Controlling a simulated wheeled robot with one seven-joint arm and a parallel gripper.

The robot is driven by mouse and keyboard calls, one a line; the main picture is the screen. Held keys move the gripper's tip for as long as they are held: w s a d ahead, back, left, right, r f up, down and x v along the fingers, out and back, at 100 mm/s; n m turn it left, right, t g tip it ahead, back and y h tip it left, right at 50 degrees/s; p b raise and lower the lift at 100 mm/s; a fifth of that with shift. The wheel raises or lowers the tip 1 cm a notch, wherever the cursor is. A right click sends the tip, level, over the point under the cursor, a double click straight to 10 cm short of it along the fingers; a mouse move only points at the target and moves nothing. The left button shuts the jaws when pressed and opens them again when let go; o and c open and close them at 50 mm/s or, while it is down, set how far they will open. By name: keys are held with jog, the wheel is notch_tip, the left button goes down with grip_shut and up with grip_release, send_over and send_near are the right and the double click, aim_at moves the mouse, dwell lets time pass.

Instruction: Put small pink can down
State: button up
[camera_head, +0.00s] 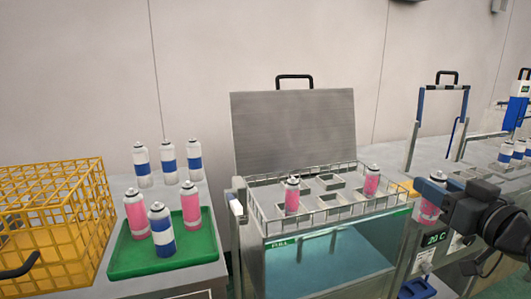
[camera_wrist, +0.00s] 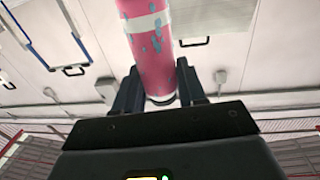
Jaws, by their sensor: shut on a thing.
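A pink can (camera_head: 428,212) with a pale top is in my gripper (camera_head: 443,200) at the right of the head view, beside the right end of the water bath. My gripper is shut on it. In the wrist view the pink can (camera_wrist: 150,45), with a white band and bluish spots, stands between the two dark fingers. Part of the can is hidden by my gripper in the head view. I cannot tell whether its base touches anything.
The open water bath (camera_head: 330,262) has a rack (camera_head: 330,212) with two pink cans and empty slots. A green tray (camera_head: 125,258) at left holds pink cans and a blue-white can. Blue-white cans (camera_head: 168,160) stand behind it. A yellow crate (camera_head: 50,225) is far left.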

jog(key=s+a+f+m+h, duration=0.1)
jog(key=a+f, duration=0.2)
jog(key=f, duration=0.6)
jog(key=s+a+f+m+h, duration=0.1)
jog(key=a+f+h, duration=0.1)
jog(key=f, duration=0.7)
jog(key=s+a+f+m+h, duration=0.1)
jog(key=a+f, duration=0.2)
jog(key=f, duration=0.6)
jog(key=s+a+f+p, duration=0.1)
jog(key=s+a+f, duration=0.1)
jog(key=s+f, duration=0.8)
jog(key=shift+s+f+n, duration=0.25)
jog(key=shift+f+n, duration=0.05)
jog(key=shift+a, duration=0.1)
